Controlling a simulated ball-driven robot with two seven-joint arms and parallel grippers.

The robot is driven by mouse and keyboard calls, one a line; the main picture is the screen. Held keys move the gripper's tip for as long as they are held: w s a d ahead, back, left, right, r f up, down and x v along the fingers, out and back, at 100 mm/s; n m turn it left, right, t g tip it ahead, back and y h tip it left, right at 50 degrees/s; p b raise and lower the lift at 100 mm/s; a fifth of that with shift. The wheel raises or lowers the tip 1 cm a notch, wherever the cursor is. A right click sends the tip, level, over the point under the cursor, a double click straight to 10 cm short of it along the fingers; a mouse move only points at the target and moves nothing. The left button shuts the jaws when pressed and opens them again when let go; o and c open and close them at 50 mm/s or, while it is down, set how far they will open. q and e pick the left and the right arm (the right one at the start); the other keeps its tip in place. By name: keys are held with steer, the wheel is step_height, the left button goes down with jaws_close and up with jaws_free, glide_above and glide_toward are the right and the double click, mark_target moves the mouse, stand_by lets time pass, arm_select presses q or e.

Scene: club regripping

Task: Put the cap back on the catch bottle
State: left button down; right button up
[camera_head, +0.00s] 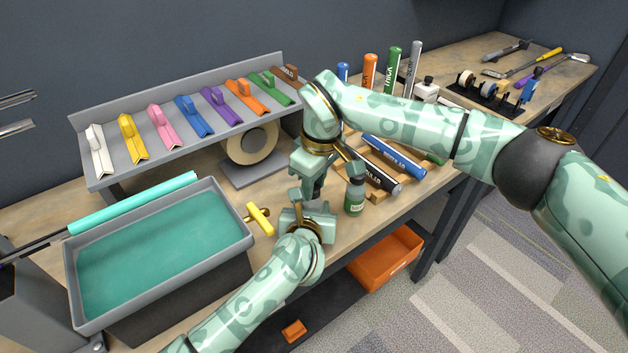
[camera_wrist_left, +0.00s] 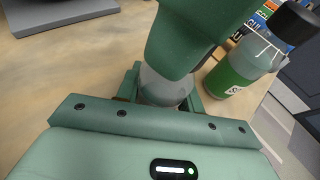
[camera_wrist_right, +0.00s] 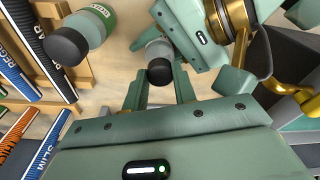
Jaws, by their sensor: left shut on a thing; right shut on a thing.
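The catch bottle is a clear grey bottle (camera_wrist_left: 165,88) in the left wrist view. My left gripper (camera_head: 312,207) is shut on it and it looks upright. The black cap (camera_wrist_right: 159,71) is between the fingertips of my right gripper (camera_wrist_right: 160,85), which is shut on it. In the right wrist view the cap is in line with the top of the bottle (camera_wrist_right: 155,45); I cannot tell whether it is seated or just above.
A green-labelled bottle with a black cap (camera_head: 355,197) stands close on the right. Dark and blue grips (camera_head: 395,155) lie on a wooden rack behind it. A tape roll (camera_head: 252,143) stands behind.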

steer(key=shift+s+a+m, duration=0.1)
steer(key=shift+a+m, duration=0.1)
steer(key=shift+m, duration=1)
steer(key=shift+d+m, duration=0.1)
steer(key=shift+m, duration=0.9)
steer(key=o, duration=0.9)
steer(key=shift+o, duration=0.2)
steer(key=shift+r, duration=2.25)
steer(key=shift+c, duration=0.3)
